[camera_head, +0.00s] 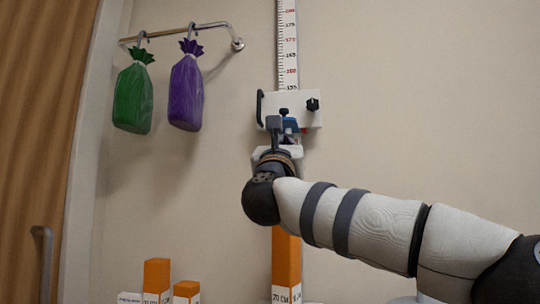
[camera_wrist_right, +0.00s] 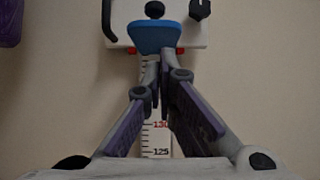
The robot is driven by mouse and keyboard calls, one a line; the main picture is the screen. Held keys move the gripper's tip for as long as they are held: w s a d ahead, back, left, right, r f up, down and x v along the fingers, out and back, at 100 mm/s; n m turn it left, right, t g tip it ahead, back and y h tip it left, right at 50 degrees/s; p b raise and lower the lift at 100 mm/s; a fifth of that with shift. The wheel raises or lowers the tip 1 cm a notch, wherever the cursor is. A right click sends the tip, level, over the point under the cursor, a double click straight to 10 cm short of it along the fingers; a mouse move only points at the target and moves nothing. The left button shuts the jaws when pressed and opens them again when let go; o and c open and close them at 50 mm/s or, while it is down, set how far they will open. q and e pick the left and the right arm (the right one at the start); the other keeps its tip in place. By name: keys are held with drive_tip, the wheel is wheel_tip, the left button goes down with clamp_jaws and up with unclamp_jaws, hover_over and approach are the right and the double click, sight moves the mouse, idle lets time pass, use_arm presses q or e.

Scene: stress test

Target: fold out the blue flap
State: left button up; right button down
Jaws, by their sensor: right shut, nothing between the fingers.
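The blue flap (camera_wrist_right: 154,37) is at the lower edge of a white box on the wall, with a dark knob just above it. In the head view only a small part of the flap (camera_head: 291,126) shows behind my right gripper. My right gripper (camera_wrist_right: 161,62) is shut and empty, its fingertips close together just below the flap's lower edge. I cannot tell whether they touch the flap. In the head view my right gripper (camera_head: 289,139) is partly hidden by its own wrist. My left gripper is not in view.
The white box (camera_head: 302,104) carries a black side handle (camera_head: 260,108) and a black knob (camera_head: 313,104). A measuring scale (camera_head: 288,45) runs vertically behind it. Green (camera_head: 133,98) and purple (camera_head: 186,92) bags hang from a rail at left. Orange blocks (camera_head: 157,277) stand below.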

sight(288, 119)
drive_tip(key=shift+s+r, duration=0.25)
drive_tip(key=shift+r, duration=0.7)
drive_tip(key=shift+s+d+r+p, duration=0.1)
drive_tip(key=shift+d+r+p, duration=0.05)
drive_tip(key=shift+r+p, duration=0.25)
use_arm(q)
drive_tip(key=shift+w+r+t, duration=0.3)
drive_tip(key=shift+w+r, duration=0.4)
use_arm(e)
drive_tip(key=shift+s+r, duration=0.2)
drive_tip(key=shift+r, duration=0.4)
drive_tip(key=shift+s, duration=0.1)
